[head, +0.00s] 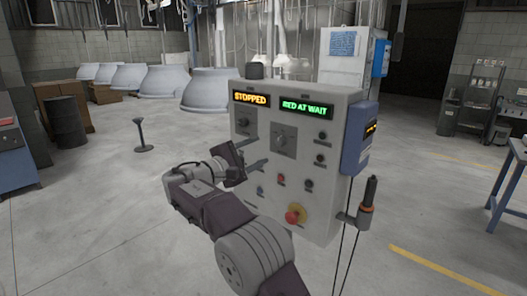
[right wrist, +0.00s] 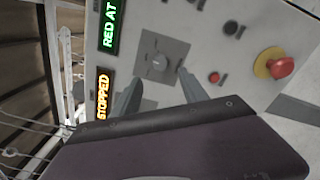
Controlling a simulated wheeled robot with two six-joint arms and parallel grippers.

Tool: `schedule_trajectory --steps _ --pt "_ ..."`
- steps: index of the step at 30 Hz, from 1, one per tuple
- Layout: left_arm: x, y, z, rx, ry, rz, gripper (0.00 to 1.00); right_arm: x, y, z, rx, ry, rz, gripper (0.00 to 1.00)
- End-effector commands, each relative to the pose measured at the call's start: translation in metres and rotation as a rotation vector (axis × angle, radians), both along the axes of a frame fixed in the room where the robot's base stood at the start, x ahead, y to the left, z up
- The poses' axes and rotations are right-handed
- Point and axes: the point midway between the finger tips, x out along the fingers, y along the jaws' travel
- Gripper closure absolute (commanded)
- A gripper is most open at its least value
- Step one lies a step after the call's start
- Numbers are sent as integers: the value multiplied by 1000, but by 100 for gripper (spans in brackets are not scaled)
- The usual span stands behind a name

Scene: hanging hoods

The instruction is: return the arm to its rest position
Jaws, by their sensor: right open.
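My right arm (head: 235,225) reaches up from the bottom of the head view. My right gripper (head: 256,153) is open in front of the grey control panel (head: 318,212), with nothing between its fingers. In the right wrist view the two fingers of my right gripper (right wrist: 160,85) point toward a selector knob on a dark square plate (right wrist: 158,62); the knob plate also shows in the head view (head: 284,141). I cannot tell whether a fingertip touches the panel. My left gripper is not in view.
The panel has a yellow "STOPPED" display (head: 251,99), a green "RED AT WAIT" display (head: 303,108) and a red emergency button (head: 294,215). A handled device (head: 367,201) hangs at its right side. Large grey hoods (head: 208,90) stand behind. A blue table (head: 511,172) stands right.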

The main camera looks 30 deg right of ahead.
Motion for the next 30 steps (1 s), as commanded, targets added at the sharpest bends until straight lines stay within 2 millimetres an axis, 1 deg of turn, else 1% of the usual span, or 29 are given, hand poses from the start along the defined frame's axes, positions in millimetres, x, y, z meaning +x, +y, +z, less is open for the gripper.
schedule_trajectory --steps 13,14,17,18,19,20,22,23,24,25,26,27,28,29,30 --pt "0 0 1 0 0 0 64 0 -2 1 0 0 -4 49" --pt "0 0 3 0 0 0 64 -2 -5 4 1 -3 -9 49" --pt "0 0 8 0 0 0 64 -14 -21 29 11 -42 -36 49" --pt "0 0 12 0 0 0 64 -25 -33 41 14 -47 -56 49" --pt "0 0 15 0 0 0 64 -37 -44 42 32 -29 -78 49" --pt "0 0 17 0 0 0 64 -48 -53 32 65 4 -93 49" --pt "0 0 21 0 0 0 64 -67 -65 -3 176 87 -101 49" --pt "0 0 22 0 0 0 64 -76 -68 -20 233 119 -103 49" --pt "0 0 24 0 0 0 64 -88 -69 -45 314 155 -103 49" --pt "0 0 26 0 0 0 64 -99 -69 -64 376 179 -105 49" --pt "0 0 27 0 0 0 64 -109 -66 -83 441 201 -108 49" --pt "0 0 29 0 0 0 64 -126 -61 -110 535 227 -115 49" --pt "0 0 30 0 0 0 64 -139 -56 -130 610 242 -124 49" --pt "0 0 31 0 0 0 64 -154 -49 -150 688 255 -137 49" --pt "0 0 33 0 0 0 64 -175 -36 -177 799 261 -160 49"
